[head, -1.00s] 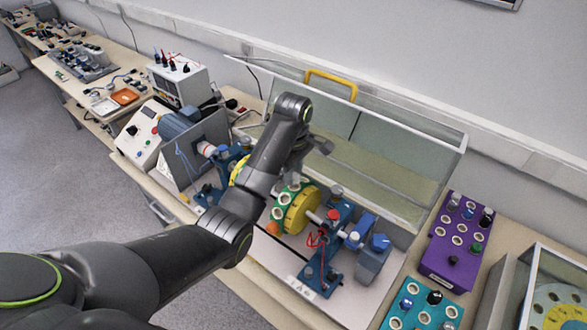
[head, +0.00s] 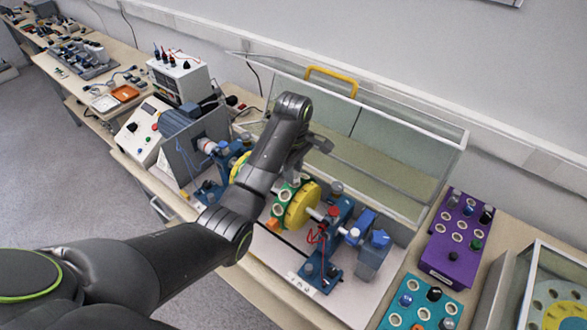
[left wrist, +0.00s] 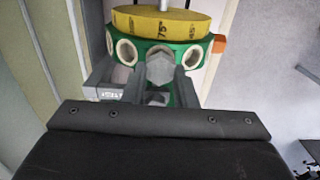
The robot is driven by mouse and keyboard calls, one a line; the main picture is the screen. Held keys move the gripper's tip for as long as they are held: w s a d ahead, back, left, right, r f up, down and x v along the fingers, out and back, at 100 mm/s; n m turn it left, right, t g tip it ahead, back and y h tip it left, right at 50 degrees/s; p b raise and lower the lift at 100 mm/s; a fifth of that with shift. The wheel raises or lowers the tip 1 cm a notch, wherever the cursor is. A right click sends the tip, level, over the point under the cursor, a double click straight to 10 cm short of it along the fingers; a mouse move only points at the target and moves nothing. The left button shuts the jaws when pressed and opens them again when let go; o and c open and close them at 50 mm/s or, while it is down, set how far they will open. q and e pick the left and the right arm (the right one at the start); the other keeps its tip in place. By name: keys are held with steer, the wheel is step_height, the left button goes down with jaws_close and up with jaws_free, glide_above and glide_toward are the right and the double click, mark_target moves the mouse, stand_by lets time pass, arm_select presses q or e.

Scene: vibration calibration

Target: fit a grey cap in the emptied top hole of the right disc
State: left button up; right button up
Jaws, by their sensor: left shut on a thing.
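The right disc, with a yellow face (head: 303,207) and a green rim (head: 274,222) with pale-ringed holes, sits on the shaft of the test rig. My left gripper (head: 292,174) is over the top of this disc, pointing down. In the left wrist view, my left gripper (left wrist: 160,88) is shut on a grey faceted cap (left wrist: 160,67). The cap is in front of the green rim (left wrist: 182,45), between two open pale-ringed holes. It hides the spot behind it, so I cannot tell whether it is in a hole. My right gripper is not in view.
A clear guard (head: 400,150) with a yellow handle (head: 332,80) stands behind the rig. Blue bearing stands (head: 325,262) flank the shaft. A purple block (head: 458,240) and a teal block (head: 422,308) with holes and knobs lie at the right.

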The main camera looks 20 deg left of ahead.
arm_select(q)
steer(key=shift+f, duration=0.8)
steer(key=o, duration=1)
steer(key=shift+r, duration=0.1)
